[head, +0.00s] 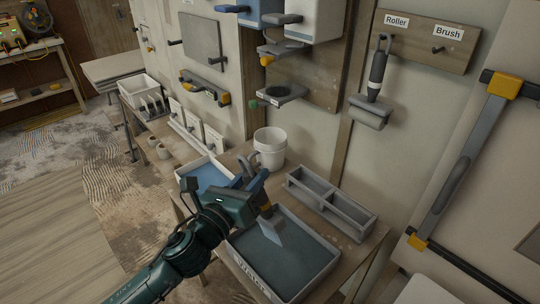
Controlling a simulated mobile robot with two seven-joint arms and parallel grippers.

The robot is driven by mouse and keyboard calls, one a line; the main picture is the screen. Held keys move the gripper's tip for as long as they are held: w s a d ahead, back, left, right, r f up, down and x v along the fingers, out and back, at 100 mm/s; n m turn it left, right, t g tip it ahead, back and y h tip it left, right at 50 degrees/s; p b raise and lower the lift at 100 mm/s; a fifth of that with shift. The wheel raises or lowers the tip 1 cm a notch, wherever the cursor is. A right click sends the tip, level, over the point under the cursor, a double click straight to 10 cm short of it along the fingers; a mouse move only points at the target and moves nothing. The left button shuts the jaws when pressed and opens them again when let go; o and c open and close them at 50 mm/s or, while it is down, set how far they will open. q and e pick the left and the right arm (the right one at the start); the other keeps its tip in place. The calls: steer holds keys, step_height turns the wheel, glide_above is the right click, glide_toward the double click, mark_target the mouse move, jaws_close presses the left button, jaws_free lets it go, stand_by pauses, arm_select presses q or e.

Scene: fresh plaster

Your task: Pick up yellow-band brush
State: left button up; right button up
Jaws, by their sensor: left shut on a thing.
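The yellow-band brush (272,229) hangs from my left gripper (258,186), over the grey tray (324,268) of dark liquid. Its pale, flat head points down and its yellow band sits just below the fingers. My left gripper is shut on the brush's upper part, and the fingers hide most of the handle. I cannot tell whether the brush tip touches the liquid. My right gripper is not in view.
A second tray (207,178) with blue liquid, a white bucket (270,150) and a grey divided box (331,203) stand close around. A roller (377,75) hangs on the board labelled Roller and Brush (420,42); the Brush peg is empty.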

mark_target(258, 198)
arm_select(q)
steer(key=shift+w+d+r+h, duration=0.25)
steer(key=shift+w+d+h, duration=0.05)
steer(key=shift+w+d, duration=0.3)
steer(key=shift+w, duration=0.05)
steer(key=shift+f+b, duration=0.3)
steer(key=shift+b, duration=0.1)
step_height(258, 198, down, 4)
steer(key=b, duration=0.3)
steer(key=shift+r+b, duration=0.25)
steer(key=shift+b, duration=0.05)
steer(key=shift+f+b, duration=0.75)
steer(key=shift+b, duration=0.05)
steer(key=shift+f, duration=0.1)
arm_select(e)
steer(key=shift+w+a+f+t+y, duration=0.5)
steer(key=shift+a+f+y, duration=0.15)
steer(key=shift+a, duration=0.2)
arm_select(q)
steer(key=shift+f+b, duration=0.5)
steer(key=shift+f, duration=0.1)
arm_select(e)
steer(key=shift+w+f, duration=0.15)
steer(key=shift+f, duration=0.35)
arm_select(q)
steer(key=shift+f, duration=0.15)
